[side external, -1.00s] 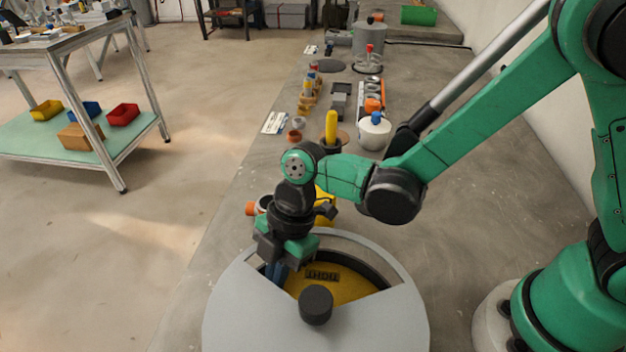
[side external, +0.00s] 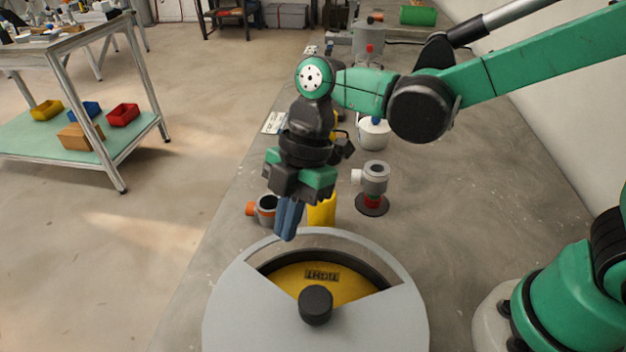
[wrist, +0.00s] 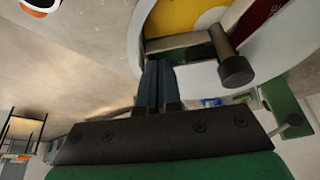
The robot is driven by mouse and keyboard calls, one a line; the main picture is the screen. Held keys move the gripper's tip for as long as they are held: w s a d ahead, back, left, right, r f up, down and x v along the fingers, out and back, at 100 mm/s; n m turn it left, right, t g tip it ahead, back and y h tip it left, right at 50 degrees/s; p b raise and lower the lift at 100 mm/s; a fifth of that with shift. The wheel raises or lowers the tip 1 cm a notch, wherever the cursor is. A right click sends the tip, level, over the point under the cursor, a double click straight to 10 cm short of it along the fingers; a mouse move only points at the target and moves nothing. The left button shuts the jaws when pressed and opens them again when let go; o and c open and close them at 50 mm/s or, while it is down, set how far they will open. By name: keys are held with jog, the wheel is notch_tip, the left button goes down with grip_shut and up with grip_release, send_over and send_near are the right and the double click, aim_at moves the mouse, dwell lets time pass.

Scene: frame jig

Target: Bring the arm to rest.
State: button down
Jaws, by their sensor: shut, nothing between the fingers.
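My gripper (side external: 287,220) points down with its blue fingers together and nothing between them. In the side view it hangs above the far rim of a round grey housing (side external: 235,310). The housing has an open window showing a yellow disc (side external: 345,288) with a dark label, and a black knob (side external: 316,305) on top. In the wrist view the closed fingers (wrist: 157,82) show beside the grey housing's rim, with the yellow face (wrist: 180,14) and the dark knob (wrist: 236,70) close by.
Just beyond the housing stand an orange and grey fitting (side external: 264,209), a yellow object (side external: 322,211) and a grey fitting on a dark red base (side external: 374,185). A white pot (side external: 373,134) is farther back. A cart (side external: 80,150) stands at left.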

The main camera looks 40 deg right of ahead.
jog(key=d+r+m+t+h, duration=0.2)
jog(key=d+m+t, duration=0.2)
jog(key=d+m, duration=0.5)
jog(key=s+d+r+m+t+h, duration=0.1)
jog(key=d+m+t, duration=0.3)
jog(key=d+m, duration=0.5)
jog(key=r+m+h, duration=0.1)
jog(key=m, duration=0.2)
jog(key=shift+s, duration=0.2)
